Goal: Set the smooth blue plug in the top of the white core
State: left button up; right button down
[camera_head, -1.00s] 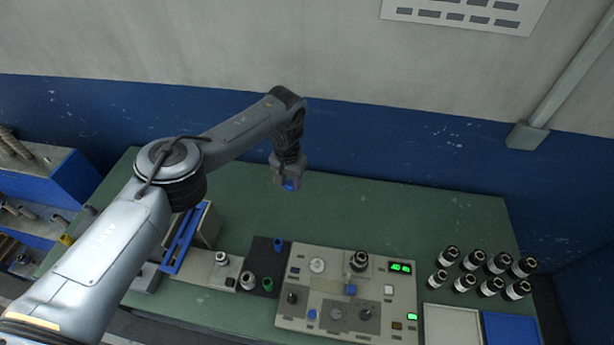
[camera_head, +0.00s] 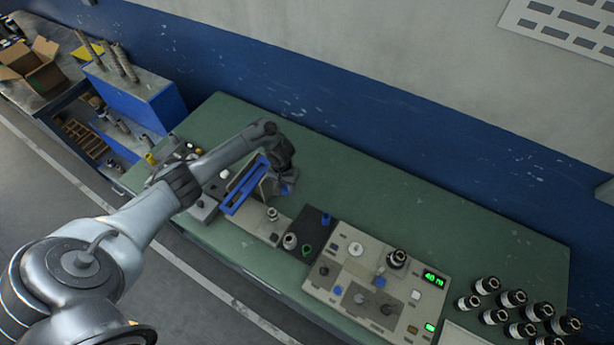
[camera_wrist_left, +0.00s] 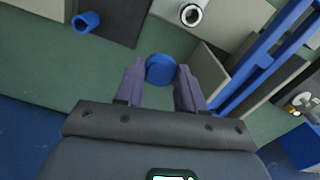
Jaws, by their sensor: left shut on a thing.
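My left gripper (camera_wrist_left: 160,90) is shut on a smooth, round blue plug (camera_wrist_left: 160,70), which sits between the two fingertips in the left wrist view. In the head view the plug shows as a small blue spot (camera_head: 287,190) under the left wrist, behind the blue rail. A white ring-shaped piece with a dark hole, which looks like the white core (camera_wrist_left: 190,14), stands at the top of the left wrist view, apart from the plug. In the head view a small pale upright piece (camera_head: 272,214) stands on the grey plate. My right gripper is out of view.
A blue rail (camera_head: 245,186) on a grey block stands close beside the gripper. A dark mat (camera_head: 316,226) carries another blue piece (camera_head: 326,219) and a green ring (camera_head: 306,249). A control panel (camera_head: 340,270) and several black-and-white rolls lie right. The back of the green table (camera_head: 400,205) is clear.

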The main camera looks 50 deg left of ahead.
pick_arm(q)
jog(key=s+f+b, duration=0.2)
jog(key=s+a+f+b, duration=0.1)
jog(key=s+f+b, duration=0.1)
jog(key=f, duration=0.1)
jog(key=s+f+b, duration=0.2)
jog(key=f, duration=0.1)
jog(key=shift+s+a, duration=0.25)
jog(key=shift+a, duration=0.1)
dwell(0.4)
dwell(0.4)
jog(key=shift+r+p, duration=0.1)
jog(key=shift+p, duration=0.35)
jog(key=shift+f+p, duration=0.25)
jog(key=shift+p, duration=0.1)
dwell(0.4)
jog(key=shift+f, duration=0.15)
jog(key=shift+f+p, duration=0.1)
jog(key=shift+p, duration=0.25)
dwell(0.5)
